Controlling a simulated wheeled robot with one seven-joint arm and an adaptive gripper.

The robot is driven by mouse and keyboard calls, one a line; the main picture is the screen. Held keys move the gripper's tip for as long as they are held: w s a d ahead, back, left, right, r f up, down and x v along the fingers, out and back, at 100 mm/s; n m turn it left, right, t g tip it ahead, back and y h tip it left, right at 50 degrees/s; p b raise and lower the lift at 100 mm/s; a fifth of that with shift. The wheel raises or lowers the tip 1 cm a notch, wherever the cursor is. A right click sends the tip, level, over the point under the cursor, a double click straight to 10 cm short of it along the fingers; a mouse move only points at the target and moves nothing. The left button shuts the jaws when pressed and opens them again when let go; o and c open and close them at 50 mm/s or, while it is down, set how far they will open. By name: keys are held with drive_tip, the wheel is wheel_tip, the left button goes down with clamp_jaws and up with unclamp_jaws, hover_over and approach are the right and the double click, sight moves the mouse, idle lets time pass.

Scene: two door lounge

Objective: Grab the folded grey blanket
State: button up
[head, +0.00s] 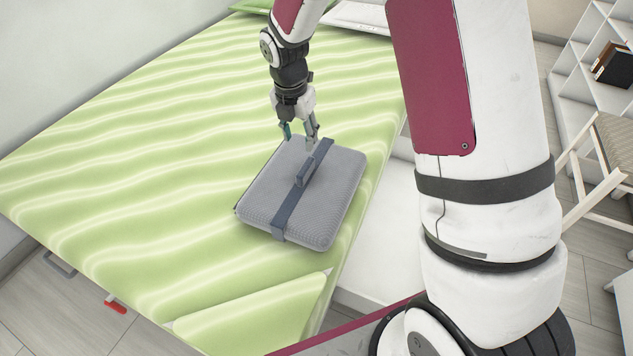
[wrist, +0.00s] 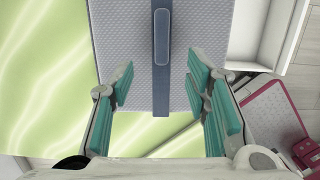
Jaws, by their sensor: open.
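The folded grey blanket (head: 335,193) lies flat on the green bed near its right edge. A dark blue strap (head: 287,212) with a raised handle (head: 314,163) runs across it. My gripper (head: 300,141) is open above the blanket's far end, pointing down. In the wrist view, the blanket (wrist: 203,28) fills the upper middle and the strap (wrist: 161,95) runs down between the open teal fingers of my gripper (wrist: 165,95). The handle (wrist: 161,38) lies ahead of the fingers in that view. Nothing is between the fingertips that I can see gripped.
The green wavy-patterned bed (head: 120,150) has free room left of the blanket. A folded corner of the cover (head: 255,318) lies at the front. White shelves (head: 590,75) and a wooden chair (head: 605,150) stand at the right. A red-handled item (head: 115,304) shows at lower left.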

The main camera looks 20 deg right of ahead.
sight(305, 166)
drive_tip(key=f+b, duration=0.1)
drive_tip(key=f, duration=0.3)
drive_tip(key=w+d+f+b, duration=0.1)
drive_tip(key=f+b, duration=0.1)
drive_tip(key=f, duration=0.3)
drive_tip(key=f+b, duration=0.2)
drive_tip(key=f, duration=0.2)
drive_tip(key=shift+w+d+f, duration=0.15)
drive_tip(key=shift+w+d, duration=0.1)
drive_tip(key=shift+d, duration=0.15)
drive_tip(key=shift+f, duration=0.25)
clamp_jaws()
